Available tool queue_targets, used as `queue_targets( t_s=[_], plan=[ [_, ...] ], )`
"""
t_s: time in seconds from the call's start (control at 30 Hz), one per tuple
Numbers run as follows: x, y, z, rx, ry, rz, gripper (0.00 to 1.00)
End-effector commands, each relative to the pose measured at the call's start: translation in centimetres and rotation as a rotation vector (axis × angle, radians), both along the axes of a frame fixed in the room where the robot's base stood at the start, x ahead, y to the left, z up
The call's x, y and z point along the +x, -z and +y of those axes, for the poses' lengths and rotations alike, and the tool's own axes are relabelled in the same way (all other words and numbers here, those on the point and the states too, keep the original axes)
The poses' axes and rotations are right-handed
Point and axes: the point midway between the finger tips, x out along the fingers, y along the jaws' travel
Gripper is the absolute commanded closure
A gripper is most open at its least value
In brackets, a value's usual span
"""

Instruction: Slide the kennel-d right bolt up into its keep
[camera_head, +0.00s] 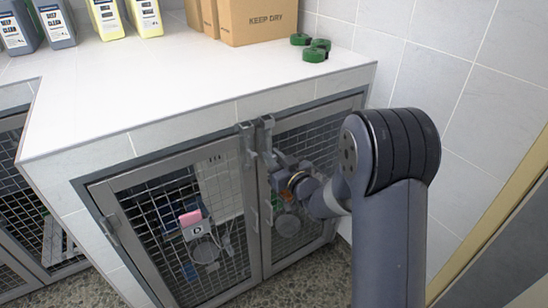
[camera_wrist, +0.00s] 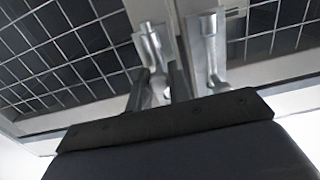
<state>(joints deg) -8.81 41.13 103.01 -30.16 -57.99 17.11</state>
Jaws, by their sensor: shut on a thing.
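The kennel-d right bolt (camera_head: 266,135) is a grey metal bolt at the top of the right mesh door, beside the meeting edge of the two doors. My gripper (camera_head: 277,161) reaches it from the right, just below the counter edge. In the wrist view, which looks upside down, my gripper (camera_wrist: 158,88) has its two dark fingers around a silver part of this bolt (camera_wrist: 149,42). The left bolt (camera_head: 246,142) stands close beside it; it also shows in the wrist view (camera_wrist: 211,50). Whether the bolt's tip is inside its keep cannot be told.
The left door (camera_head: 178,178) carries a label marked D. The white counter (camera_head: 190,85) overhangs both doors. On it are green round items (camera_head: 315,52), a "KEEP DRY" carton (camera_head: 257,20) and several jugs. A tiled wall (camera_head: 440,75) stands close on the right.

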Motion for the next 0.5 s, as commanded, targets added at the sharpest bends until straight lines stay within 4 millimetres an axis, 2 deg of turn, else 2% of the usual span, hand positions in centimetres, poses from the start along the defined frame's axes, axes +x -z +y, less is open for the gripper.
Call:
queue_targets(
  t_s=[0.37, 0.5],
  plan=[
    [0.0, 0.0, 0.0, 0.0, 0.0, 0.0, 1.0],
    [0.0, -1.1, 0.0, -0.001, 0.0, -0.003, 1.0]
  ],
)
